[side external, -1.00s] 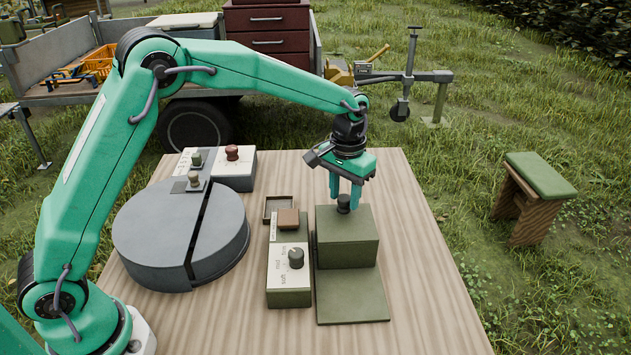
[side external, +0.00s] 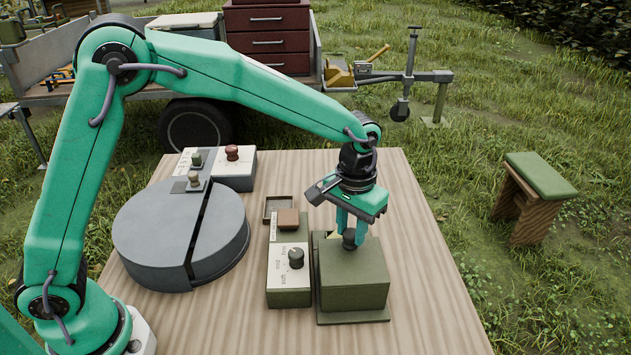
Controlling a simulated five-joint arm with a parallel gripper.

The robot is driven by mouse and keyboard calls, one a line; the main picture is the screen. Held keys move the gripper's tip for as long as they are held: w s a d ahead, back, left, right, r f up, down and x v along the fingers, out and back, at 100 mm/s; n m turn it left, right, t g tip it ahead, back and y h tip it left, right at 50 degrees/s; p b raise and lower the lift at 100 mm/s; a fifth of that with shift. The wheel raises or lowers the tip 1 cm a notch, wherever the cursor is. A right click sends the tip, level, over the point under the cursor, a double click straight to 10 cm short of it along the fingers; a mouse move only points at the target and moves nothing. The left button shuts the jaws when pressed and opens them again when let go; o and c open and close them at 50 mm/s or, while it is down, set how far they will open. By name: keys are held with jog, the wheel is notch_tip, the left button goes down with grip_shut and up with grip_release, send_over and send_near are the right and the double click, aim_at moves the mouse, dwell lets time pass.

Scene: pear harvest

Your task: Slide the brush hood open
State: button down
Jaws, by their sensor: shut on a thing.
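The brush hood (side external: 353,285) is an olive-green box with a dark knob (side external: 349,240) on top. It sits over the front part of its flat green base plate (side external: 352,319), and only a narrow strip of plate shows in front of it. My gripper (side external: 350,229) is above the hood, shut on the knob. A small pale yellowish patch shows behind the hood, between it and my fingers; I cannot tell what it is. My gripper and the hood hide most of the rear of the base.
A control box with a dial (side external: 296,258) stands close on the hood's left, with a brown block (side external: 288,219) at its rear. A grey round drum (side external: 160,240) is farther left. The wooden table (side external: 425,270) is clear on the right.

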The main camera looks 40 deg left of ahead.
jog(key=shift+s+d, duration=0.2)
jog(key=shift+d, duration=0.05)
jog(key=c, duration=1.1)
grip_release()
jog(key=shift+r, duration=0.1)
jog(key=shift+r, duration=3.8)
jog(key=shift+a+r, duration=0.1)
jog(key=shift+r, duration=0.05)
